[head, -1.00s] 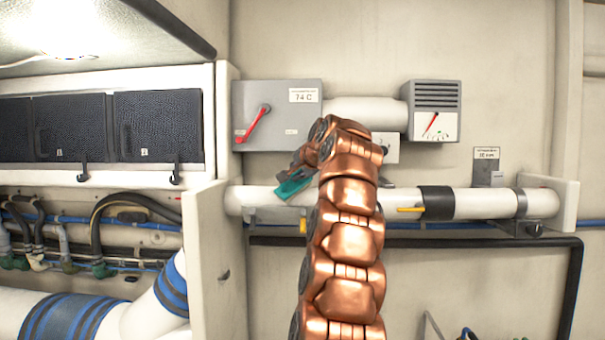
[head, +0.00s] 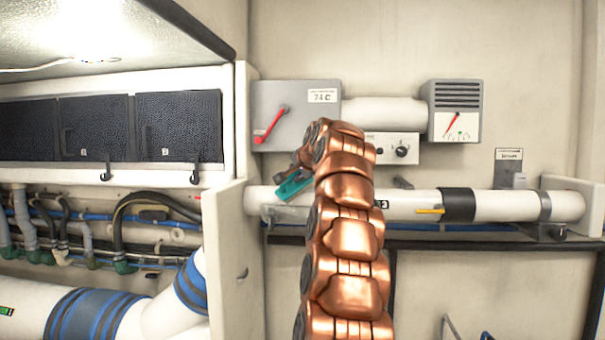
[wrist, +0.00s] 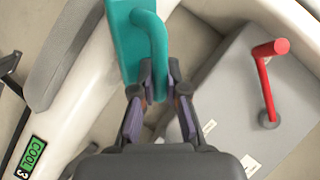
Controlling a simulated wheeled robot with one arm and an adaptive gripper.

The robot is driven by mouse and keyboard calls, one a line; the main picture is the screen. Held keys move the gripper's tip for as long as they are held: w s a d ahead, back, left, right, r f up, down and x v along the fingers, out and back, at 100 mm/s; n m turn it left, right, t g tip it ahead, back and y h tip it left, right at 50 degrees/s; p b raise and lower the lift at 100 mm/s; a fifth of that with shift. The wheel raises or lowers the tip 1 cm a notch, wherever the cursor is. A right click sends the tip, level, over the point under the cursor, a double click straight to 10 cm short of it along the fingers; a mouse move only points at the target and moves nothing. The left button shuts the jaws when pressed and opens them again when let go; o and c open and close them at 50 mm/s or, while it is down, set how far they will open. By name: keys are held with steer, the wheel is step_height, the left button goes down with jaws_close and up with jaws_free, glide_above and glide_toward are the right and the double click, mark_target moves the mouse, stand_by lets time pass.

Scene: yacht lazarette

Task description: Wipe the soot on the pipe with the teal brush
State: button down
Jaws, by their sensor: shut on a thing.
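The teal brush (head: 293,185) is at the left part of the white pipe (head: 415,205). In the wrist view the brush (wrist: 127,38) has a curved handle at the top centre. My gripper (wrist: 160,82) is shut on it, with a finger on each side. In the head view my gripper (head: 304,168) is partly hidden by my copper arm. The brush overlaps the pipe in the head view; I cannot tell whether it touches. In the wrist view a grey shape (wrist: 72,52) lies along the pipe (wrist: 62,125); I cannot tell if it is soot.
A grey box with a red lever (head: 271,124) is above the pipe's left end, also in the wrist view (wrist: 266,85). A gauge box (head: 455,112) and a knob box (head: 402,148) are on the wall. A panel edge (head: 230,250) stands left, near hoses.

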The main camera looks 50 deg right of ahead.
steer(key=shift+w+a+f, duration=0.15)
steer(key=shift+w+a, duration=0.35)
steer(key=shift+w, duration=0.3)
steer(key=s+a+r+p, duration=0.2)
steer(key=a+r, duration=0.1)
steer(key=r, duration=0.1)
steer(key=shift+r, duration=0.35)
steer(key=shift+s+a+r, duration=0.1)
steer(key=shift+s+a+r+p, duration=0.3)
steer(key=shift+a+r, duration=0.1)
steer(key=shift+r, duration=0.15)
steer(key=shift+s+a+r+p, duration=0.15)
steer(key=shift+s+a+r, duration=0.15)
steer(key=shift+r, duration=0.2)
steer(key=shift+w+f, duration=0.1)
